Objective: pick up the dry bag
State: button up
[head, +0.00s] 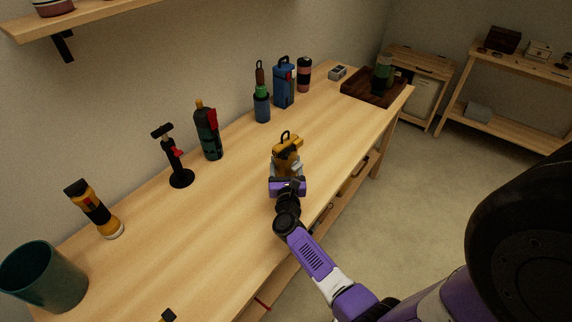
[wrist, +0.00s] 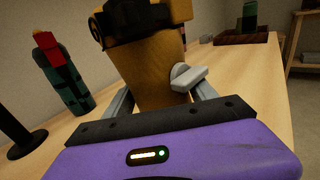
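The dry bag looks to be the mustard-yellow bag (head: 288,150) with a dark top band and a black loop, near the middle of the workbench (head: 228,183). In the wrist view the dry bag (wrist: 152,70) fills the upper middle, its top cut off. My gripper (head: 287,176) is right at it, on its near side. In the wrist view my gripper's fingers (wrist: 155,90) reach to either side of the bag. The right fingertip overlaps its face and the left tip is hidden behind it. Whether they press on it cannot be told. The bag's base is hidden.
A blue container (head: 283,88), a blue bottle (head: 262,105) and a dark green-and-red bottle (head: 208,133) stand along the wall side. A black stand (head: 175,160), a yellow-black flashlight (head: 97,210) and a teal bin (head: 45,280) are further left. A dark tray (head: 360,88) lies at the far end.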

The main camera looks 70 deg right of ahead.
jog(key=c, duration=0.6)
jog(key=shift+r, duration=0.15)
notch_tip(320, 180, up, 18)
jog(key=p, duration=0.7)
send_over(286, 132)
